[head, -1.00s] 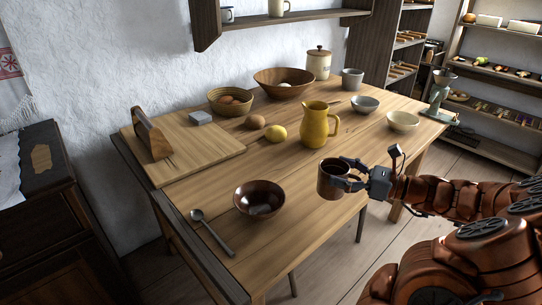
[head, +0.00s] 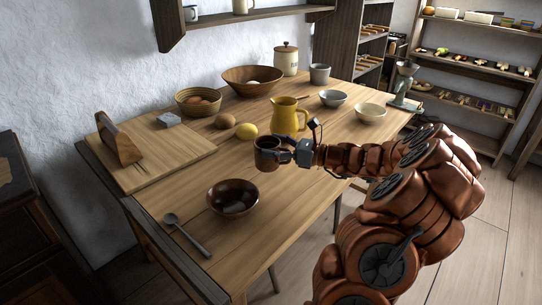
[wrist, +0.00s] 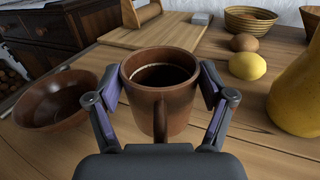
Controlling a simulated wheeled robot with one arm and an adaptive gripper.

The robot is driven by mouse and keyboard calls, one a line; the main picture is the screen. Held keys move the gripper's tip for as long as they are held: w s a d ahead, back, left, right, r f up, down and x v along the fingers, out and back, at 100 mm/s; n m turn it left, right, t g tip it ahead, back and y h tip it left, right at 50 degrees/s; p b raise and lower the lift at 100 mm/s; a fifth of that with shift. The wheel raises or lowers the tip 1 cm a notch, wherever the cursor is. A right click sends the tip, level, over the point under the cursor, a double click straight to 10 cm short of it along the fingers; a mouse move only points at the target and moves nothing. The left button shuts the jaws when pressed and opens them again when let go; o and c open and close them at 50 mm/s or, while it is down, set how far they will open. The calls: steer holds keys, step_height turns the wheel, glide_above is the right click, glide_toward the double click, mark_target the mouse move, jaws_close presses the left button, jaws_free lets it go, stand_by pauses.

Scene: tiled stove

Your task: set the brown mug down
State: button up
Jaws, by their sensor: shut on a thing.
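The brown mug (head: 267,154) is upright, with dark contents or a dark inside showing in the wrist view (wrist: 160,97). My gripper (head: 286,152) is shut on it, one finger on each side of its body. The mug's handle faces my gripper in the wrist view. The mug is over the wooden table (head: 290,195), between the brown bowl and the yellow jug. I cannot tell whether its base touches the tabletop, as its underside is hidden.
A yellow jug (head: 288,117) stands close behind the mug. A brown bowl (head: 233,197) and a spoon (head: 187,235) lie to the front left. A lemon (head: 246,131) and a brown egg-shaped item (head: 225,121) lie behind. Bare wood lies to the mug's front right.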

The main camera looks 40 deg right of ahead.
steer(key=shift+w+a+f, duration=0.1)
steer(key=shift+w+f, duration=0.15)
steer(key=shift+w, duration=0.25)
steer(key=shift+f, duration=1.55)
steer(key=shift+f, duration=0.1)
steer(key=o, duration=1.3)
steer(key=shift+s, duration=0.1)
steer(key=shift+c, duration=0.2)
